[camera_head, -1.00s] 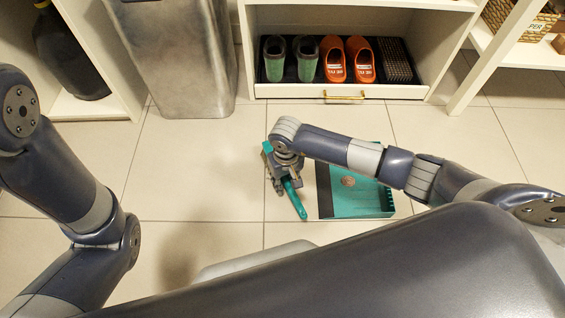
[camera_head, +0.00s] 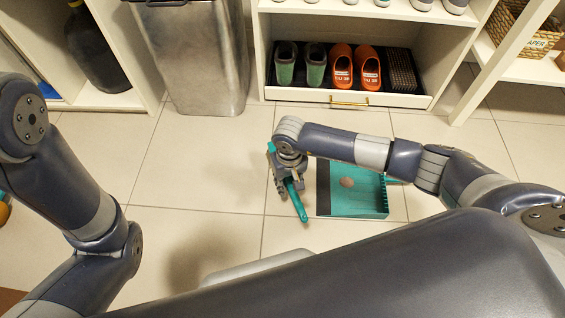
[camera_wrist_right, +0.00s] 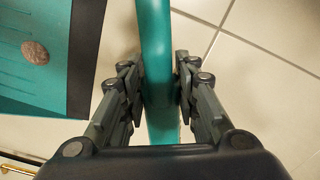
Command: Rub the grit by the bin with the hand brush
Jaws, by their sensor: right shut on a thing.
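My right gripper (camera_head: 286,182) is shut on the teal hand brush (camera_head: 298,204), just left of the dustpan. In the right wrist view the fingers (camera_wrist_right: 158,88) close on both sides of its teal handle (camera_wrist_right: 156,45). Bristles cannot be made out. The grey metal bin (camera_head: 197,60) stands at the upper left, apart from the brush. I cannot make out grit on the floor by the bin. The teal dustpan (camera_head: 355,204) lies on the floor and bears a small brown round patch (camera_head: 347,183), also in the wrist view (camera_wrist_right: 35,52). My left gripper is out of view.
A white shoe cubby (camera_head: 350,100) with green shoes (camera_head: 315,65) and orange shoes (camera_head: 368,68) stands behind the dustpan. A dark bottle (camera_head: 95,50) stands in the left shelf. A basket (camera_head: 515,25) sits at the upper right. Tiled floor between bin and brush looks clear.

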